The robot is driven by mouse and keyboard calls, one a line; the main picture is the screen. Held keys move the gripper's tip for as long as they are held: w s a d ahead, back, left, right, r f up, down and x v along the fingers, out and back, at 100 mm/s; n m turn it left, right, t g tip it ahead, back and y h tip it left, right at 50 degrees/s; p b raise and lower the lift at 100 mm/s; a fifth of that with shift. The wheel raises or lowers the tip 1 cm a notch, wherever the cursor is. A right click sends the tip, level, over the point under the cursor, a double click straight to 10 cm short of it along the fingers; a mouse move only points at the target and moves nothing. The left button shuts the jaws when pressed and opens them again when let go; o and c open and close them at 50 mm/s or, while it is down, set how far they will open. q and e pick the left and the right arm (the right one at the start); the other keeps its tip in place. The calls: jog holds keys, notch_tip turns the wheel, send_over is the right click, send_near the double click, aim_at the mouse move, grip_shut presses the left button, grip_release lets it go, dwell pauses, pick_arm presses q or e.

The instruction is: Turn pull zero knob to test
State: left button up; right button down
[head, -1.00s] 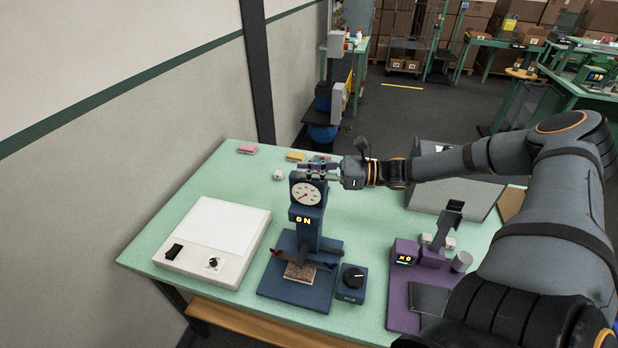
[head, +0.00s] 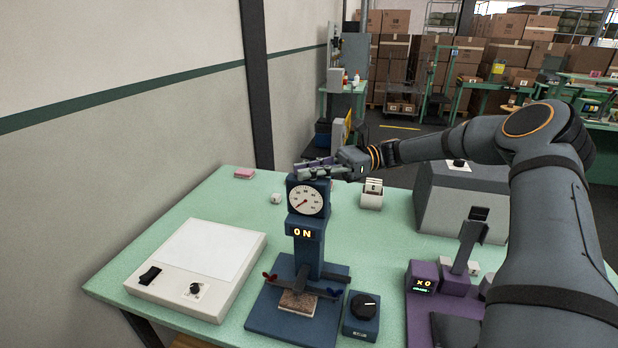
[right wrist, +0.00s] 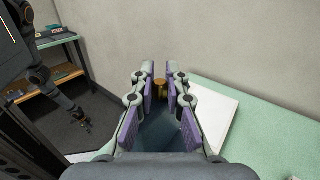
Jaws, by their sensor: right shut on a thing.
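The blue pull tester (head: 308,255) stands on the green table with a white dial gauge (head: 308,200) and a lit "ON" display. A small blue box with a black knob (head: 364,305) stands at its right foot. My right gripper (head: 312,166) is at the top of the tester, above the dial. In the right wrist view, its purple-padded fingers (right wrist: 160,92) are on either side of a small brass knob (right wrist: 160,86), over the tester's blue body. My left gripper (right wrist: 86,123) shows small at left there, its jaws too small to tell.
A white box with a switch (head: 195,270) lies left of the tester. A purple device (head: 440,275) stands to the right, a grey box (head: 462,195) behind it. A card holder (head: 372,195), a small white cube (head: 277,198) and a pink pad (head: 244,173) lie at the back.

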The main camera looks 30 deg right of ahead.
jog(key=shift+r, duration=0.1)
jog(key=c, duration=1.3)
grip_release()
jog(key=shift+a, duration=0.1)
jog(key=shift+c, duration=0.2)
jog(key=shift+d, duration=0.3)
jog(key=v, duration=1.1)
jog(key=shift+d, duration=0.2)
jog(key=shift+s, duration=0.1)
